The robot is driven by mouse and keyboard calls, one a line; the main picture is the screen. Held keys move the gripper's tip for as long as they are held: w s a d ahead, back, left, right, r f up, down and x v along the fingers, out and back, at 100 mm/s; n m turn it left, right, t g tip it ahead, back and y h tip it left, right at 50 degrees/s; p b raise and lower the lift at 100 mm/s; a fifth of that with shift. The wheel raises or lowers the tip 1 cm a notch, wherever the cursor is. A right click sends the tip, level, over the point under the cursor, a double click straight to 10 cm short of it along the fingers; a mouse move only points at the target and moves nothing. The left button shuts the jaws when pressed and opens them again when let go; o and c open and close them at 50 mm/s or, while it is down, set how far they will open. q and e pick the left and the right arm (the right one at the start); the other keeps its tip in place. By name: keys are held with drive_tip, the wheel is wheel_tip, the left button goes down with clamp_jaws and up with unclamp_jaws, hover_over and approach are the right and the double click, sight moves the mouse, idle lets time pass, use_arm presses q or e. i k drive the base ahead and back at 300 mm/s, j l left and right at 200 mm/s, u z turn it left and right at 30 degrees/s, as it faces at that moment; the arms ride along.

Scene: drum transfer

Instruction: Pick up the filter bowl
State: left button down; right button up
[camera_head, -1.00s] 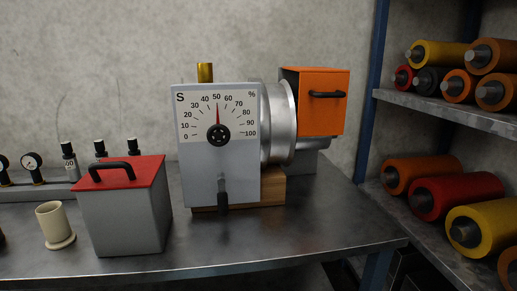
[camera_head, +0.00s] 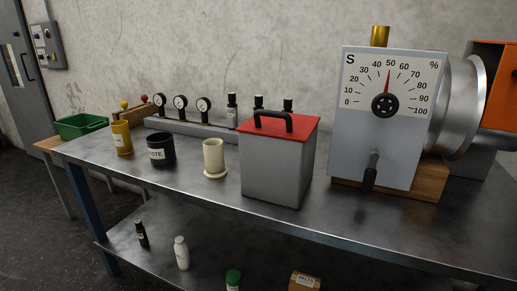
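A cream cup-shaped vessel with a wider round foot (camera_head: 214,158) stands upright on the metal workbench (camera_head: 150,190), left of a grey box with a red lid. It may be the filter bowl, but no label shows to confirm this. A black pot marked "WASTE" (camera_head: 161,150) and a yellow labelled pot (camera_head: 122,138) stand to its left. Neither of my grippers is in view, and nothing shows as held.
The grey box with the red handled lid (camera_head: 275,170) stands close right of the cream vessel. The dial machine (camera_head: 385,130) is further right. A gauge manifold (camera_head: 190,124) runs behind. A green bin (camera_head: 80,126) is far left. Small bottles sit on the lower shelf.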

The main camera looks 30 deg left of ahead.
sight(212, 148)
drive_tip(key=i+j+u, duration=0.1)
drive_tip(key=u, duration=1.2)
